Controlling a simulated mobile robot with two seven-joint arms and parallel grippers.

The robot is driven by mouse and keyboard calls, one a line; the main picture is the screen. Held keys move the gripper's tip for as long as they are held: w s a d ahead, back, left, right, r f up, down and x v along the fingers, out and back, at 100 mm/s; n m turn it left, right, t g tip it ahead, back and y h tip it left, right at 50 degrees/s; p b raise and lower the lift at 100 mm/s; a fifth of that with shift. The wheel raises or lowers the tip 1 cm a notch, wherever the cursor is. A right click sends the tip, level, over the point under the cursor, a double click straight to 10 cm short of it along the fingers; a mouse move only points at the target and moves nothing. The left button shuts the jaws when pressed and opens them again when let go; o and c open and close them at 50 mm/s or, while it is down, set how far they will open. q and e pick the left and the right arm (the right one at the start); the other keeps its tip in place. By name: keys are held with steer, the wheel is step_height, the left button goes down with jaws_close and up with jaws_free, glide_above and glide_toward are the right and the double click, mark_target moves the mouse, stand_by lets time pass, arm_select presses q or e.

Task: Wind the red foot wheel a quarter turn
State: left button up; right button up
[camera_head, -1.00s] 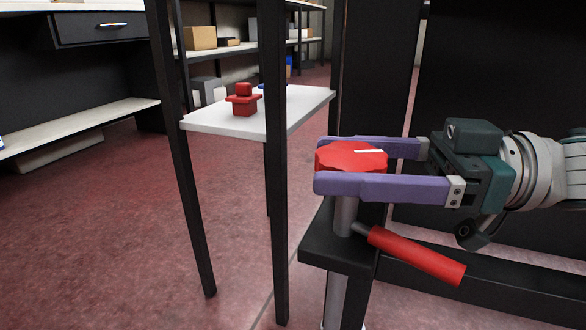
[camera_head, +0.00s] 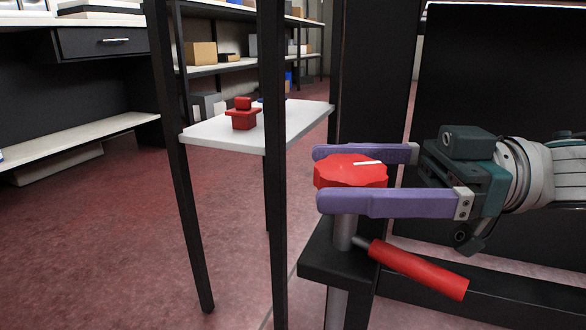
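The red foot wheel (camera_head: 350,173) is a faceted red knob with a white mark on its top, at right centre. The mark lies roughly left-right, its right end slightly higher. The wheel sits on a grey post (camera_head: 343,232) above a black bracket. My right gripper (camera_head: 330,178) comes in from the right with purple fingers, one on the far side and one on the near side of the wheel. It is open; the near finger looks apart from the wheel, and the far finger's contact is hidden. My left gripper is not in view.
A red-handled lever (camera_head: 418,270) sticks out below the gripper. Black frame legs (camera_head: 275,200) stand left of the wheel. A white shelf (camera_head: 300,122) holds a red object (camera_head: 242,116). A dark panel (camera_head: 500,80) stands behind my gripper.

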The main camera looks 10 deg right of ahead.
steer(key=shift+d, duration=0.25)
steer(key=p+v, duration=0.2)
steer(key=v, duration=0.7)
steer(key=shift+s+d, duration=0.15)
steer(key=shift+d, duration=0.05)
